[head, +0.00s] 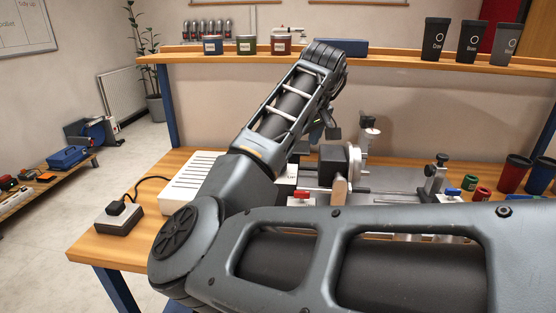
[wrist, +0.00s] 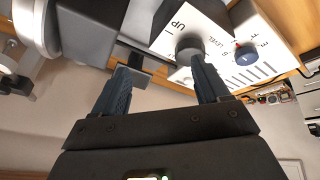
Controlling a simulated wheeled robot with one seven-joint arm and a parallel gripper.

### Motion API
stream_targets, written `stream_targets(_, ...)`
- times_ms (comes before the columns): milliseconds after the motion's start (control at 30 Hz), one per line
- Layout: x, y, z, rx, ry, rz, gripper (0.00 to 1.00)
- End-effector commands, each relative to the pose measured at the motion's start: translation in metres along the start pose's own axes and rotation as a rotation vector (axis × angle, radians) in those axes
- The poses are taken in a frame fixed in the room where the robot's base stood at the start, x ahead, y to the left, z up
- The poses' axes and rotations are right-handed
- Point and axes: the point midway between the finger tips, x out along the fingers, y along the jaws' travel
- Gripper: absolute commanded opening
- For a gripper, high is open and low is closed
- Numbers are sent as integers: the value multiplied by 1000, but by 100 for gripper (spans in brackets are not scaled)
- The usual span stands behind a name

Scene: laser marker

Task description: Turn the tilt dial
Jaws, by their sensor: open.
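A white panel (wrist: 215,22) in the wrist view carries a dark round dial (wrist: 188,46) with the words UP and LEVEL beside it, which fit a tilt dial. A blue dial (wrist: 247,56) with a red mark sits to its right. My gripper (wrist: 160,64) is open and empty. Its right finger overlaps the dark dial's lower edge in the picture; I cannot tell whether they touch. Its left finger is apart from the dial, to the left. In the head view my gripper (head: 322,127) hangs near the rotary chuck (head: 334,166); my arm hides the dials there.
A white slotted box (head: 192,182) and a black-and-grey box (head: 119,217) stand on the bench's left. A shelf (head: 400,63) with jars and black cups runs above.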

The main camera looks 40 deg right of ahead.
Motion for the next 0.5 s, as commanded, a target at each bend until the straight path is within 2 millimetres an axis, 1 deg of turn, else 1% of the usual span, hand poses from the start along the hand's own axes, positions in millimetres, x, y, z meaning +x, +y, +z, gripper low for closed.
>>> stream_targets(33, -2, -11, -6, -2, 2, -53, 75)
stream_targets(100, -6, -21, -10, -6, -2, -106, 75)
stream_targets(200, -10, -30, -13, -13, -5, -154, 75)
stream_targets(267, -10, -33, -14, -15, -6, -166, 75)
stream_targets(367, -4, -36, -14, -17, -8, -172, 75)
stream_targets(500, 15, -39, -14, -17, -8, -172, 75)
